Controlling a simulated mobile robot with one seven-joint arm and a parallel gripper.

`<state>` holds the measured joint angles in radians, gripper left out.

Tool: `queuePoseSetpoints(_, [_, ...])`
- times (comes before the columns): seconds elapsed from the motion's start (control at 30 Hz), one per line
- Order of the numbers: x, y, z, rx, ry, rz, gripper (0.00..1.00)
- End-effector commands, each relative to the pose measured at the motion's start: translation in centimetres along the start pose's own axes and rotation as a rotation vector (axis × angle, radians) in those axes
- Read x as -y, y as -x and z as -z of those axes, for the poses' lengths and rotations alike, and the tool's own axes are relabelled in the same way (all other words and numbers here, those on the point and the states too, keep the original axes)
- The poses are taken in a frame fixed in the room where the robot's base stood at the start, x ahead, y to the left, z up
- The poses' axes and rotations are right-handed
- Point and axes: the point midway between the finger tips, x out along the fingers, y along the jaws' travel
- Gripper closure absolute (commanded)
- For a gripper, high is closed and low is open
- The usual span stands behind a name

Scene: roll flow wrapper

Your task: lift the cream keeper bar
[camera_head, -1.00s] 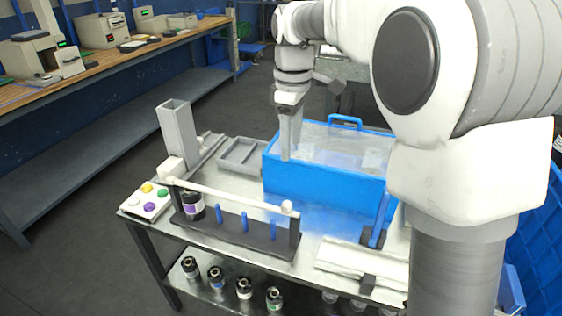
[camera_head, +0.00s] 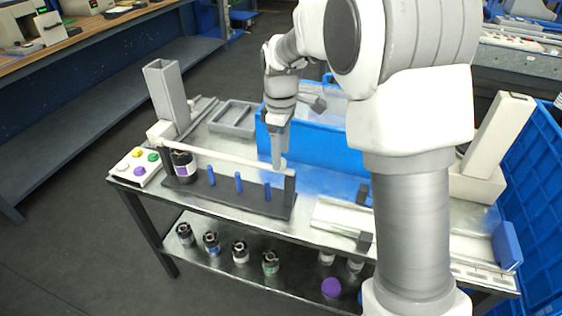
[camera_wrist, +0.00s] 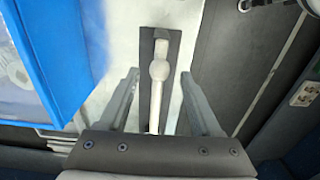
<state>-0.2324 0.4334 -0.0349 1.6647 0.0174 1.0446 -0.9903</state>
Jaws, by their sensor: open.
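The cream keeper bar (camera_head: 225,156) lies along the top of a dark rack (camera_head: 232,197) at the front of the metal table. Its knob end is at the rack's right post. My gripper (camera_head: 278,163) points down at that end and hides part of it. In the wrist view, the bar (camera_wrist: 155,108) and its round knob show between the two spread fingers of my gripper (camera_wrist: 159,82). I see gaps on both sides, and the gripper is empty.
A blue bin (camera_head: 322,148) stands close behind the rack. Several blue pegs and a dark roll (camera_head: 183,164) stand on the rack. A button box (camera_head: 137,167) is at the left. A pale tray (camera_head: 338,222) lies at the right.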

Motion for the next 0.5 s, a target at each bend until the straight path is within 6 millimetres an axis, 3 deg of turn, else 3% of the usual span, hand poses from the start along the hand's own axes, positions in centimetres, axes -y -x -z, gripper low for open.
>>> queuePoseSetpoints(0.2, [0.0, -2.1, 0.0, 0.000, -0.001, 0.000, 0.35])
queuePoseSetpoints(0.5, [0.0, -2.3, 0.0, 0.000, -0.001, -0.001, 0.35])
